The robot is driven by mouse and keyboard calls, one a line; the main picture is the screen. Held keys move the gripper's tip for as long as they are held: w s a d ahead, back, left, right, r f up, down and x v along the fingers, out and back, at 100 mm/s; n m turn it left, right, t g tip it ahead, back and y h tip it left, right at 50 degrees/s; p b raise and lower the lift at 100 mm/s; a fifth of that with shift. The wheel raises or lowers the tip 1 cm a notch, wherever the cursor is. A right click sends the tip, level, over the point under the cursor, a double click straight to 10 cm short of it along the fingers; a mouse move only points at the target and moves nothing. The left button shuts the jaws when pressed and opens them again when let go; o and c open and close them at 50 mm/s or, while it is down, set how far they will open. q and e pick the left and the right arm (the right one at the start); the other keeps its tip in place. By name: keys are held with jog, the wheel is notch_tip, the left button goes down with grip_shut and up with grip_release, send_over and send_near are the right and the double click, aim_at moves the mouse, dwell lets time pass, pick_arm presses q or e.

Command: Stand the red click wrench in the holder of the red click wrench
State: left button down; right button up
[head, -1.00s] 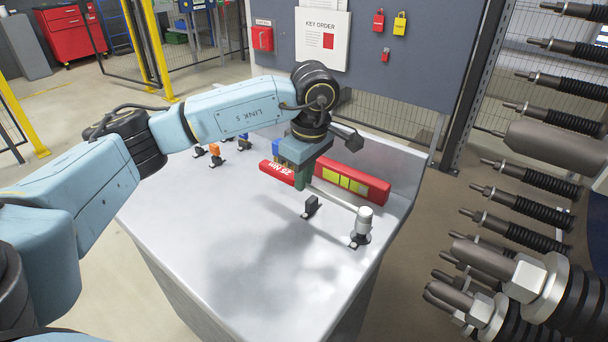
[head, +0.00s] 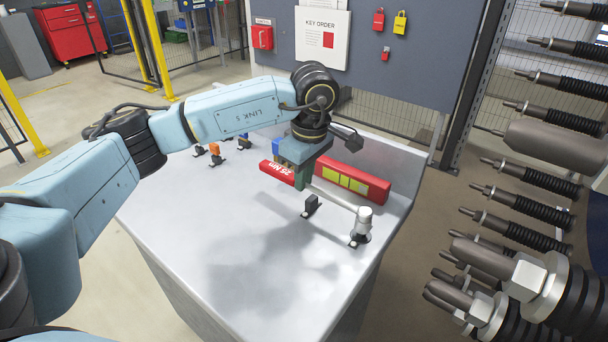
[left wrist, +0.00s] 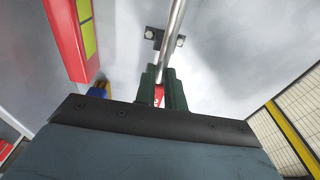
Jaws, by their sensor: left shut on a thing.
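The red click wrench has a red handle marked in white (head: 278,172), a silver shaft and a pale round head (head: 365,216). It lies along the bench. My left gripper (head: 303,180) points down and is shut on the wrench near where handle and shaft meet. In the left wrist view its green fingers (left wrist: 162,92) close around the wrench, and the shaft (left wrist: 176,22) runs away from them. Black cradles (head: 311,206) sit under the shaft and head; whether the wrench touches them I cannot tell. I cannot clearly make out the wrench's holder. My right gripper is not in view.
A red block with yellow panels (head: 368,186) stands along the back of the grey bench (head: 190,225), close behind the wrench. Small brackets, some with orange or blue parts (head: 214,152), stand at the back left. The bench front is clear.

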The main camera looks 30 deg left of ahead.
pick_arm(q)
jog(key=shift+f+b, duration=0.5)
jog(key=shift+f, duration=0.35)
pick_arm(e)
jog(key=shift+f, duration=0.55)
pick_arm(q)
jog(key=c, duration=1.4)
grip_release()
